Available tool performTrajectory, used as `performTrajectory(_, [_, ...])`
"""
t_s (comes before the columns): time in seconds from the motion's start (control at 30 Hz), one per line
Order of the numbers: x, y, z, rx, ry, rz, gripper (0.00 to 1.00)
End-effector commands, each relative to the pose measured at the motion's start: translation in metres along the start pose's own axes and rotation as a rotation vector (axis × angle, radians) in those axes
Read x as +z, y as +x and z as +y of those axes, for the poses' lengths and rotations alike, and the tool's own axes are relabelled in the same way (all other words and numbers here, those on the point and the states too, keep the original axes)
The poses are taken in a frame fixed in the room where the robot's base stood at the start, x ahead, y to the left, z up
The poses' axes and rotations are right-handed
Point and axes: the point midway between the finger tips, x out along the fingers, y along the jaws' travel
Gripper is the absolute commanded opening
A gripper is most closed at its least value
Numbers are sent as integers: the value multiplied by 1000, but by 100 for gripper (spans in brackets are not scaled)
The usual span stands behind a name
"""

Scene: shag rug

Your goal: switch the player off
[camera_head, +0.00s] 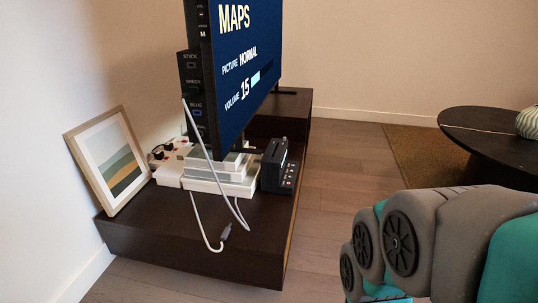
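A small black box-shaped device (282,167) stands on the dark low cabinet, right of a stack of white boxes. It has small buttons or lights on its near side and looks like the player, though I cannot be sure. I cannot read its labels or tell whether it is on. A television (238,60) above it is lit and shows "MAPS", "PICTURE NORMAL" and "VOLUME 15". The television's side panel (191,92) has ports marked "STICK", "GREEN" and "BLUE". My arm fills the lower right, apart from the cabinet. My gripper is not in view.
White cables (212,160) hang from the television's side onto the cabinet (200,246); one grey plug (226,232) lies loose near its front. White boxes (220,172) and a leaning framed picture (112,160) stand left. A round black table (490,130) is at right. Wooden floor between is clear.

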Motion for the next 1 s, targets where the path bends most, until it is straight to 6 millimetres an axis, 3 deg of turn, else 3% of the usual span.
performTrajectory(0.03, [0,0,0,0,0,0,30])
performTrajectory(0.3, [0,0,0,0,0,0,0])
performTrajectory(1.0, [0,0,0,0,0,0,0])
